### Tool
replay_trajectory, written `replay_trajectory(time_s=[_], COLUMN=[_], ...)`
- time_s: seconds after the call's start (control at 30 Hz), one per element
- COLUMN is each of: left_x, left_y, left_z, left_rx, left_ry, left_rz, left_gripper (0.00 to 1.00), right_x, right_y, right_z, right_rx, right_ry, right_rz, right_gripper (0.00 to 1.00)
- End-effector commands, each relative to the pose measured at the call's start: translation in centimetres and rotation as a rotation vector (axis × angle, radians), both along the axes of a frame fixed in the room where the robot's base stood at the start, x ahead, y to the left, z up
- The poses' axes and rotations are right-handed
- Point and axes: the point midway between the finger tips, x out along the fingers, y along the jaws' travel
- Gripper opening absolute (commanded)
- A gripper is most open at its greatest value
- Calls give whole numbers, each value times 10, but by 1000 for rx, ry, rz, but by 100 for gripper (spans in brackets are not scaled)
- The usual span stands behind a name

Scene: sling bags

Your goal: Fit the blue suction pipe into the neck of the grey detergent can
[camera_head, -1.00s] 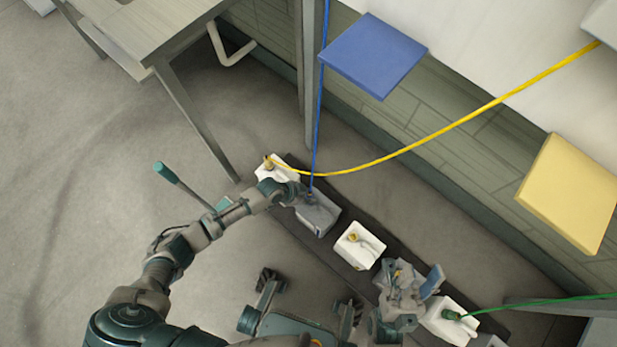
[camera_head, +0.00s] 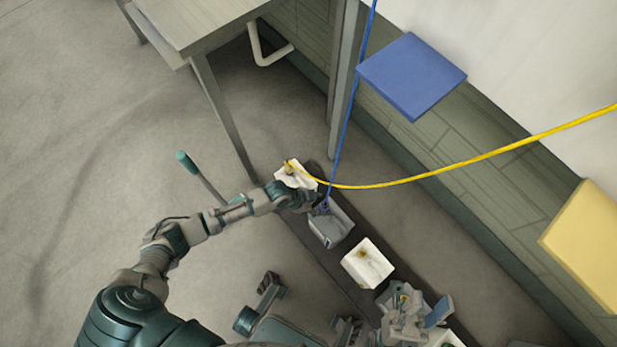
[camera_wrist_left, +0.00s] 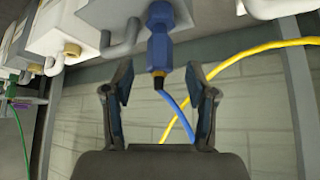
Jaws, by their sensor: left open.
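The grey detergent can (camera_head: 331,228) stands in the row of cans in the head view; its edge shows at the top of the left wrist view (camera_wrist_left: 105,10). The blue suction pipe (camera_head: 345,135) runs down to its neck. My right gripper (camera_head: 405,315) is at the lower right, jaws unclear.
A white can (camera_head: 295,177) with a yellow hose (camera_head: 440,174) stands behind my left gripper. Another white can (camera_head: 367,263) stands to the right of the grey one. A blue panel (camera_head: 411,76) and a yellow panel (camera_head: 588,245) are by the wall. A table (camera_head: 195,20) stands upper left.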

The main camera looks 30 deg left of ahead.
Motion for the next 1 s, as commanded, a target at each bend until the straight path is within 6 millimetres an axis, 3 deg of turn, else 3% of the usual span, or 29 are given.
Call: replay_trajectory(time_s=[0.2, 0.4, 1.0], left_x=[-18, -26, -28], left_y=[23, 34, 36], left_z=[40, 61, 65], left_rx=[1, 0, -1], left_ry=[0, 2, 1], left_rz=[-1, 0, 0], left_gripper=[57, 57, 57], right_x=[0, 0, 3], right_y=[0, 0, 0], right_z=[0, 0, -1], right_rx=[0, 0, 0], right_ry=[0, 1, 3], right_rz=[0, 0, 0], right_gripper=[40, 40, 40])
